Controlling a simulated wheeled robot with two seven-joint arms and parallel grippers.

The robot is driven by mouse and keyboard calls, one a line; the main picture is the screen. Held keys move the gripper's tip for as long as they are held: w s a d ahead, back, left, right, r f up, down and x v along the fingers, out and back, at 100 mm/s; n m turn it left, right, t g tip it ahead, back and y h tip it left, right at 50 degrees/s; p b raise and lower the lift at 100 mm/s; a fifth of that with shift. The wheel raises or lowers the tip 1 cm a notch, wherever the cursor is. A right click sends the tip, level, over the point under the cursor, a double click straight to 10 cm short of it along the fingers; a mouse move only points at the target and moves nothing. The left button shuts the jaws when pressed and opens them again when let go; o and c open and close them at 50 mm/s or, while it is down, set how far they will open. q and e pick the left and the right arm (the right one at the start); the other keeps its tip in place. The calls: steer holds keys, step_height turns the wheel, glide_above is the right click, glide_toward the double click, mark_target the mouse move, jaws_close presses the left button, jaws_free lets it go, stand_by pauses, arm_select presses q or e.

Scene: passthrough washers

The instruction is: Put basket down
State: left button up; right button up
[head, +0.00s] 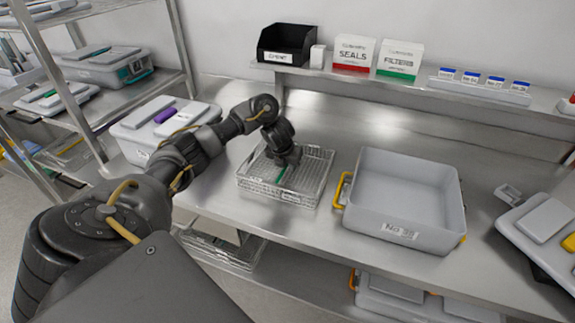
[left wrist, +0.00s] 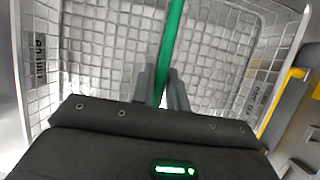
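The wire mesh basket (head: 318,178) is on the steel counter, left of the grey bin, and looks level. I cannot tell whether its base fully touches the counter. A green bar (head: 282,174), which looks like its handle, crosses the basket. My left gripper (head: 285,163) reaches down over the basket's middle. In the left wrist view the green bar (left wrist: 174,40) passes between the two fingers (left wrist: 160,92), which look closed on it. The mesh walls and floor (left wrist: 110,45) surround them, with no other contents visible. My right gripper is out of view.
A grey bin (head: 400,195) with yellow handles stands close right of the basket. A lidded white box (head: 140,130) is to the left. A shelf (head: 470,92) with boxes and vials runs behind. Bare counter (head: 270,230) lies in front.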

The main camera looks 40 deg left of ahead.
arm_select(q)
steer(key=o, duration=0.3)
steer(key=shift+r, duration=0.1)
steer(key=p+v, duration=0.5)
steer(key=v, duration=0.6)
steer(key=shift+p, duration=0.35)
steer(key=shift+s+d+r, duration=0.1)
steer(key=shift+s+r, duration=0.1)
steer(key=shift+r, duration=0.15)
